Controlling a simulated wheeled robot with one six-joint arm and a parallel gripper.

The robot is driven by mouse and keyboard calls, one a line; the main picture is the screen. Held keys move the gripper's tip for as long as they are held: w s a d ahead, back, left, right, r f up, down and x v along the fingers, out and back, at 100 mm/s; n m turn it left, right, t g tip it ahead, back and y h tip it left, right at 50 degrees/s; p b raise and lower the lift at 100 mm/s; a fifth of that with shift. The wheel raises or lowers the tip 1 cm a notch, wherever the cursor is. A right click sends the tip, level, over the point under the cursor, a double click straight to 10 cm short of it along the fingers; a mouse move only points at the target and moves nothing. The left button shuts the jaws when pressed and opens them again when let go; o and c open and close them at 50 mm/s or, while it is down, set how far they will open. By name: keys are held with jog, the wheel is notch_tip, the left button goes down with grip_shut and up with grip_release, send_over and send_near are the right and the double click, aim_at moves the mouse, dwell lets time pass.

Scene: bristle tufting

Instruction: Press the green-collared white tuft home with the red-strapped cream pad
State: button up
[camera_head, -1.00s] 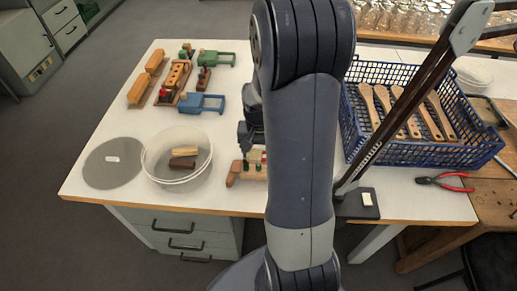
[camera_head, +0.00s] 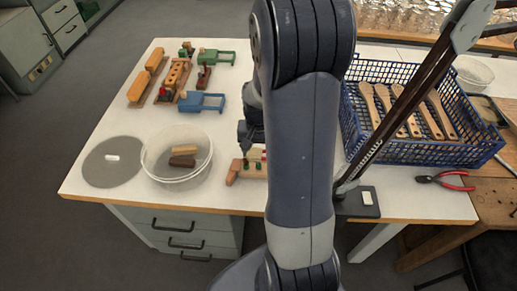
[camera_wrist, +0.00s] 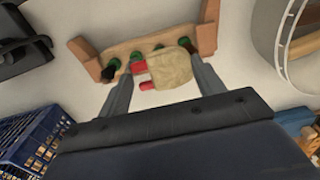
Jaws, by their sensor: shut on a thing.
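In the wrist view my gripper (camera_wrist: 164,72) is shut on the cream pad (camera_wrist: 172,68), which has red straps (camera_wrist: 143,76) on its left side. The pad sits over the near edge of a wooden brush block (camera_wrist: 128,48). Several green collars show along the block; a dark tuft (camera_wrist: 108,73) stands at the left one and another (camera_wrist: 187,44) at the right. I cannot make out the white tuft, which may be hidden by the pad. Whether the pad touches a tuft is unclear. In the head view the block (camera_head: 236,171) is partly behind my arm.
A white bowl (camera_head: 150,165) with brown and tan blocks stands left of the brush block, beside a grey disc (camera_head: 98,175). A blue crate (camera_head: 440,153) of wooden brushes is at the right, near red-handled pliers (camera_head: 455,181). Wooden fixtures (camera_head: 170,80) stand at the back left.

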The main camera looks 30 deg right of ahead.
jog(key=shift+f+b, duration=0.55)
jog(key=shift+f, duration=0.2)
dwell(0.8)
jog(key=shift+r+p, duration=0.5)
jog(key=shift+r, duration=0.2)
dwell(1.2)
jog(key=shift+r+p, duration=1.9)
jog(key=shift+r, duration=0.6)
